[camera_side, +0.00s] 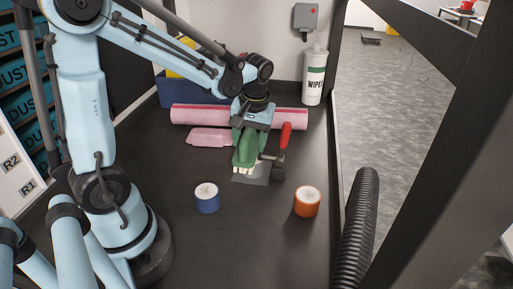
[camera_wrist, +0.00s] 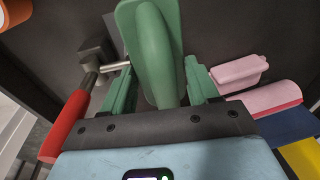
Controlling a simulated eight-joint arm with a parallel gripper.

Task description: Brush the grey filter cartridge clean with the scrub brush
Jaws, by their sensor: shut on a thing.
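My gripper (camera_side: 250,140) is shut on the green scrub brush (camera_side: 245,157), which also shows between the fingers in the wrist view (camera_wrist: 158,52). The brush's pale bristles point down, low over a grey plate (camera_side: 262,179) on the bench. Whether they touch anything is too small to tell. A clamp with a red handle (camera_side: 285,136) stands just right of the brush; its red handle is at the left in the wrist view (camera_wrist: 66,124). I cannot make out a grey filter cartridge; the brush and gripper cover the area beneath them.
A blue cylinder (camera_side: 207,201) and an orange cylinder (camera_side: 307,204) stand in front, left and right. Behind are a pink roll (camera_side: 190,116), a flat pink thing (camera_side: 207,140) and a wipes bottle (camera_side: 314,78). A black ribbed hose (camera_side: 358,225) runs along the right edge.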

